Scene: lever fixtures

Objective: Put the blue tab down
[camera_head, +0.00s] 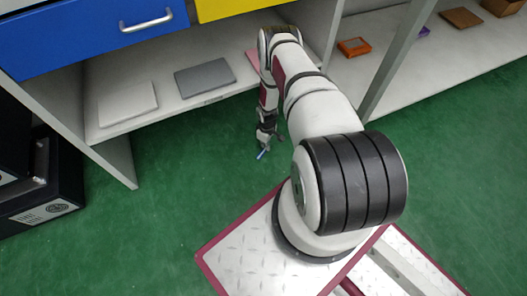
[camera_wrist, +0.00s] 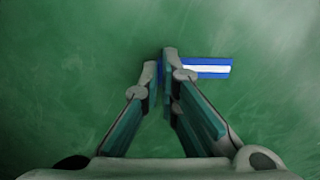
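The blue tab (camera_wrist: 212,62) is a short blue bar with a white stripe along it. In the wrist view it sticks out to the right of my gripper (camera_wrist: 160,68), whose two fingertips are close together with a sliver of blue between them. My gripper appears shut on one end of the tab. In the head view the blue tab (camera_head: 261,155) shows at the tip of my gripper (camera_head: 265,147), which points down over the green floor in front of the shelves. The fingers hide part of the tab. Its height above the floor is hard to tell.
A shelf unit with a blue drawer (camera_head: 70,38) and a yellow drawer (camera_head: 225,8) stands behind. Its shelf holds a white panel (camera_head: 127,104) and a grey panel (camera_head: 204,78). A black cabinet (camera_head: 45,185) is at left. The green floor (camera_head: 185,190) is clear around my gripper.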

